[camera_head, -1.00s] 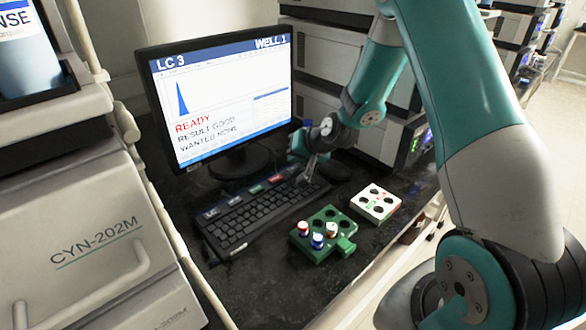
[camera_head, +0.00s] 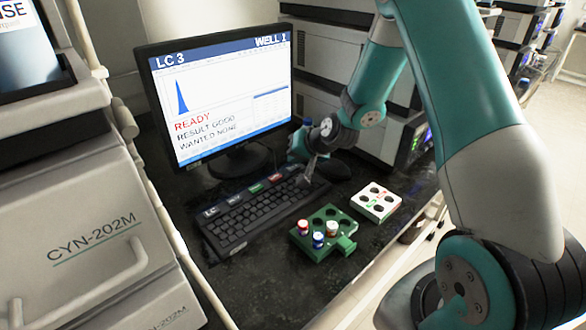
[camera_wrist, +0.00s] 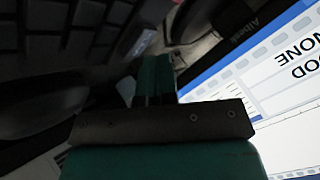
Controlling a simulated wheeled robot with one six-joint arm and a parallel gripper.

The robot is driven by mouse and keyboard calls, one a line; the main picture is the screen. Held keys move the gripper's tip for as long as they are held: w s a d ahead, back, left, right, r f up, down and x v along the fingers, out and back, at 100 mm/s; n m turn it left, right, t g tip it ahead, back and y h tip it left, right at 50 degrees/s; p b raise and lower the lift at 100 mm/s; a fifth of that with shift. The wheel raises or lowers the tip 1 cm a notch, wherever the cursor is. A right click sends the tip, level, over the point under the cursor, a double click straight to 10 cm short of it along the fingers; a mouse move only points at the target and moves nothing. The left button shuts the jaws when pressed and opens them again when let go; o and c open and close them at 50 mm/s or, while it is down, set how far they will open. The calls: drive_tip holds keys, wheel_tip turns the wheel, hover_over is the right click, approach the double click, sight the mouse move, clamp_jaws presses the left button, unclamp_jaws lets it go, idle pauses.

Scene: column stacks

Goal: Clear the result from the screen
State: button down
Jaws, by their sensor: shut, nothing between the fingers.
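The monitor (camera_head: 225,90) stands on the dark bench and shows "LC 3", "WELL 1", a blue peak, red "READY", "RESULT GOOD" and "WANTED NONE". Part of its screen (camera_wrist: 285,100) also shows upside down in the wrist view. The black keyboard (camera_head: 255,210) lies in front of it, with labelled coloured keys along its back edge. My gripper (camera_head: 307,180) is shut and empty, pointing down over the right end of the keyboard. Whether its tips touch a key cannot be told. In the wrist view my gripper (camera_wrist: 153,78) is dark, with blurred keys (camera_wrist: 75,40) at the upper left.
A green rack (camera_head: 326,246) with several small vials stands right of the keyboard's front. A white rack (camera_head: 375,203) with dark holes is behind it. A black mouse (camera_head: 334,170) lies near my gripper. Stacked instruments stand behind; a grey CYN-202M machine (camera_head: 80,240) is at the left.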

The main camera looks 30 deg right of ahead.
sight(295, 166)
drive_tip(key=shift+f+b, duration=0.35)
drive_tip(key=shift+f, duration=0.2)
idle(0.5)
idle(0.4)
drive_tip(key=shift+r+p, duration=0.65)
drive_tip(key=shift+r, duration=0.2)
drive_tip(key=shift+r, duration=0.1)
wheel_tip(295, 166, up, 5)
drive_tip(key=p, duration=0.4)
idle(0.4)
